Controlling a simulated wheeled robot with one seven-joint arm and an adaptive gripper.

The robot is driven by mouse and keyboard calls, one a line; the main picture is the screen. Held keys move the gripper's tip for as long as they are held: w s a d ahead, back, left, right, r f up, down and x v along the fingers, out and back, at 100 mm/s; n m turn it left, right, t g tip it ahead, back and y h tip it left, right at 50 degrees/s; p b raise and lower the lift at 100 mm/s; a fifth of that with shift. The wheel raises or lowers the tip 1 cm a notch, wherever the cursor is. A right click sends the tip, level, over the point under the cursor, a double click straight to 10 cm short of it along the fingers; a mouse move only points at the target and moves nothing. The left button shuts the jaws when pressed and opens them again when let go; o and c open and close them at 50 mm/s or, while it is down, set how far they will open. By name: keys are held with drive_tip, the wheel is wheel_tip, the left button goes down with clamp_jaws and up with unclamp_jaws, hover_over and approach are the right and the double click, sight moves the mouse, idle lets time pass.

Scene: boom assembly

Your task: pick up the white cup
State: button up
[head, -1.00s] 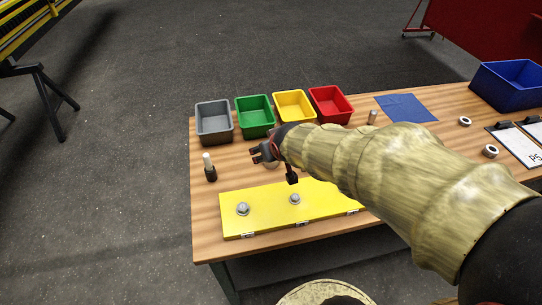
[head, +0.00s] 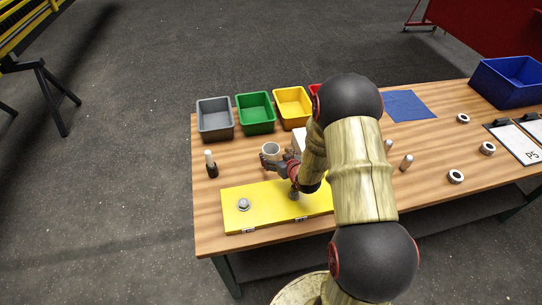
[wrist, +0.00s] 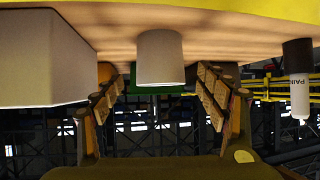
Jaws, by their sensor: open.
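The white cup (head: 271,150) stands upright on the wooden table, behind the yellow plate and in front of the green bin. My gripper (head: 274,163) is open and low over the table at the cup's near side. In the wrist view, which is upside down, the cup (wrist: 160,58) appears centred between the two spread fingers (wrist: 157,88), with a visible gap on each side. I cannot tell how far the fingertips reach along the cup. Nothing is held.
A white box (wrist: 40,60) stands close beside the cup, mostly hidden by my arm in the head view. A dark bottle with a white top (head: 211,165) stands to the left. Grey (head: 214,133), green (head: 256,127) and yellow (head: 292,120) bins line the back. The yellow plate (head: 270,207) lies in front.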

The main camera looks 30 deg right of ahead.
sight(268, 149)
drive_tip(key=x, duration=0.5)
drive_tip(key=shift+r, duration=0.1)
drive_tip(key=c, duration=1.1)
drive_tip(key=shift+r, duration=0.1)
drive_tip(key=shift+c, duration=0.5)
